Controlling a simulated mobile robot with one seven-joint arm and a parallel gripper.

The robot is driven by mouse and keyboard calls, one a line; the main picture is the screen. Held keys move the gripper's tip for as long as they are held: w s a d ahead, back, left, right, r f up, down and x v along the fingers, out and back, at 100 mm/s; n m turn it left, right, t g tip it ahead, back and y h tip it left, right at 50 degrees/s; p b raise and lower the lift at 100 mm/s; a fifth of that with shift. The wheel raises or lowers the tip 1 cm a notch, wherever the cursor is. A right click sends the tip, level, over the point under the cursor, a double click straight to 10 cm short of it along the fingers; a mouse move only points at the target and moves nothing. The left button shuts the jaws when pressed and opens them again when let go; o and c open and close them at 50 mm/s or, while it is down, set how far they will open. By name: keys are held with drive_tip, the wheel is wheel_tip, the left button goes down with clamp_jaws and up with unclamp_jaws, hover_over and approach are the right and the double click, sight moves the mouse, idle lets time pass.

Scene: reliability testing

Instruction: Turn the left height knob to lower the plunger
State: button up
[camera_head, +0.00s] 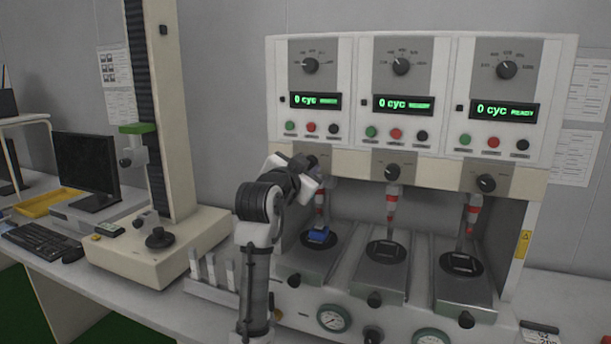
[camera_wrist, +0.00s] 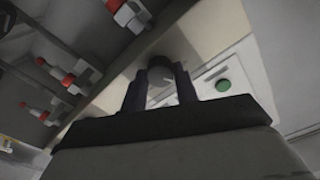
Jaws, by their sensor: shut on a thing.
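The left height knob (camera_wrist: 172,46) is a dark round knob on the beige panel in the wrist view. In the head view it is mostly hidden behind my gripper (camera_head: 309,166). My gripper (camera_wrist: 162,78) has its two dark fingers on either side of the knob and is shut on it. The left plunger (camera_head: 320,203), white with red bands, hangs below the knob and above a blue piece (camera_head: 317,236) on the left station's plate. Whether the plunger tip touches the piece is too small to tell. The plunger's red band also shows in the wrist view (camera_wrist: 116,5).
The tester has two more stations, with a middle knob (camera_head: 393,172) and a right knob (camera_head: 486,183). Green, red and black buttons sit above the knobs. A beige column stand (camera_head: 150,262) is to the left, and pressure gauges (camera_head: 334,318) line the front.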

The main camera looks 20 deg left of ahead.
drive_tip(key=shift+m+b, duration=3.15)
drive_tip(key=shift+m, duration=5.95)
drive_tip(key=o, duration=1)
drive_tip(key=shift+d, duration=0.1)
drive_tip(key=shift+c, duration=0.2)
